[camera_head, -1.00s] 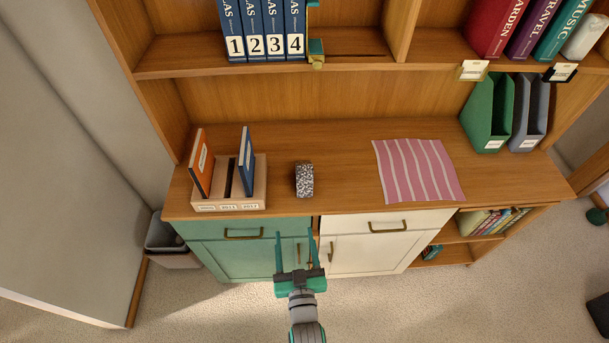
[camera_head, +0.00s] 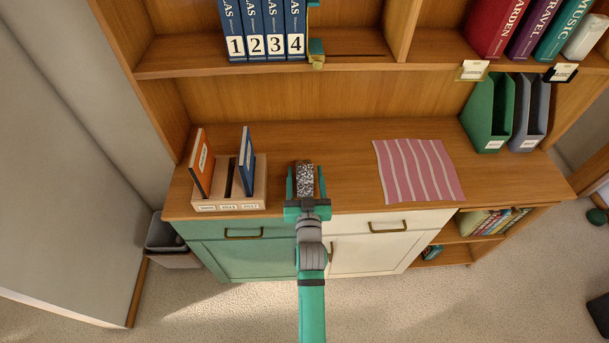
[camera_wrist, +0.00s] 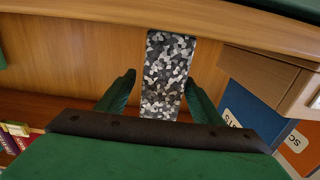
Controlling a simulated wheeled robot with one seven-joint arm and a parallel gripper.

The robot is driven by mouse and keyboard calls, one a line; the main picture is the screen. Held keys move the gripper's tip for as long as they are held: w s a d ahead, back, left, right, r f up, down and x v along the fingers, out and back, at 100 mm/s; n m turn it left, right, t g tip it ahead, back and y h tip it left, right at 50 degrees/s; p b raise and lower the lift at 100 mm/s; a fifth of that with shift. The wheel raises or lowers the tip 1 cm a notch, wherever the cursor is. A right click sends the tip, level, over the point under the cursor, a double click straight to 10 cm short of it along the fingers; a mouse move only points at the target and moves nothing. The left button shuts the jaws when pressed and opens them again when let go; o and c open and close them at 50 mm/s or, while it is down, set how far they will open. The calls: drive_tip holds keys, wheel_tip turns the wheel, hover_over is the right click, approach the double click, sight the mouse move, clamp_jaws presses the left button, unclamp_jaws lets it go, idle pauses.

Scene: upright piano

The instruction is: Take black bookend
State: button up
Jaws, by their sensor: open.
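A black-and-white speckled block (camera_head: 304,178), which I take to be the black bookend, stands on the wooden counter between the book box and the striped cloth. It also shows in the wrist view (camera_wrist: 166,72). My gripper (camera_head: 305,184) is open, with one teal finger on each side of the block. In the wrist view (camera_wrist: 160,98) both fingers flank its near part, with a gap on either side. The block's near end is partly hidden by my gripper.
A cardboard box (camera_head: 230,206) with an orange and a blue book stands left of the block. A pink striped cloth (camera_head: 420,170) lies to the right. Green and grey file holders (camera_head: 488,115) stand farther right. The shelf above holds blue numbered books (camera_head: 253,28).

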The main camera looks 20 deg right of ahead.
sight(304, 161)
drive_tip(key=shift+x, duration=2.85)
drive_tip(key=shift+a+f, duration=0.15)
drive_tip(key=shift+s, duration=0.15)
drive_tip(key=shift+c, duration=0.2)
clamp_jaws()
